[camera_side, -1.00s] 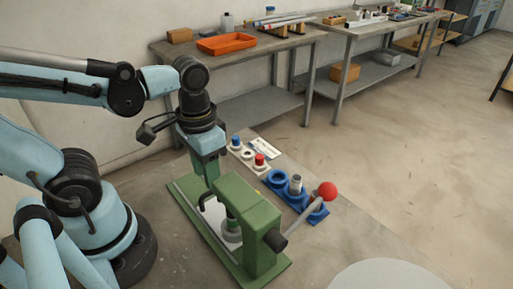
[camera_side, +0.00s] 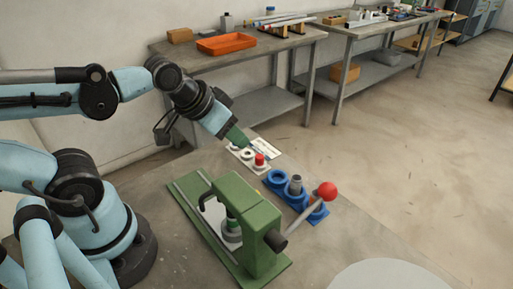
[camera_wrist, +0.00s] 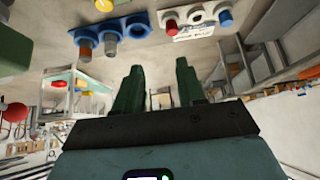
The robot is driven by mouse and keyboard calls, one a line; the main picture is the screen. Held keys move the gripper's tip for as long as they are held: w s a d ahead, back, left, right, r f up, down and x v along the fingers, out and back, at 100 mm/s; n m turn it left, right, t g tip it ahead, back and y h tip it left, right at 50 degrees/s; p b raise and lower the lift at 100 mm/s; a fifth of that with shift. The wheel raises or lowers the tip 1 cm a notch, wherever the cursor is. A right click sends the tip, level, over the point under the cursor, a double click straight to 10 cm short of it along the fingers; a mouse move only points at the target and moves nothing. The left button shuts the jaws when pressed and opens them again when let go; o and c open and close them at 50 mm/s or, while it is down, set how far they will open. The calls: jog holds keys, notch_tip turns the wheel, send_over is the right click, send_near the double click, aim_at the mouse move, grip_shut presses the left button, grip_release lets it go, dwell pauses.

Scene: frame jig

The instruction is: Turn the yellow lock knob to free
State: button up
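The green press-like fixture (camera_side: 246,208) stands on a green base plate in the side view. A grey lever with a red ball (camera_side: 327,191) sticks out from its right side, and a grey-white round part (camera_side: 231,232) sits under its head. My gripper (camera_side: 240,139) is tilted behind the fixture, by a white holder (camera_side: 248,155) with a red-topped piece (camera_side: 259,159). In the wrist view my gripper (camera_wrist: 159,66) has its two green fingers apart, with nothing seen between them.
A blue holder (camera_side: 277,179) with a grey cylinder (camera_side: 295,185) stands right of the fixture; it also shows in the wrist view (camera_wrist: 136,26). A white card (camera_side: 265,146) lies behind the white holder. Workbenches with an orange tray (camera_side: 226,43) stand at the back.

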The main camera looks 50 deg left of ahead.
jog(key=shift+o, duration=1)
jog(key=d+f+n+g+h, duration=0.1)
jog(key=d+f+n+g, duration=0.1)
jog(key=f+n+g, duration=0.1)
jog(key=d+f+n+g+h, duration=0.1)
jog(key=d+f+n+g, duration=0.1)
jog(key=f+n+g, duration=0.1)
jog(key=d+f+n+g+h, duration=0.2)
jog(key=f+n+g, duration=0.1)
jog(key=f+n, duration=0.2)
jog(key=shift+w+f+n, duration=0.25)
jog(key=shift+w+n, duration=0.1)
jog(key=shift+n, duration=0.15)
grip_shut()
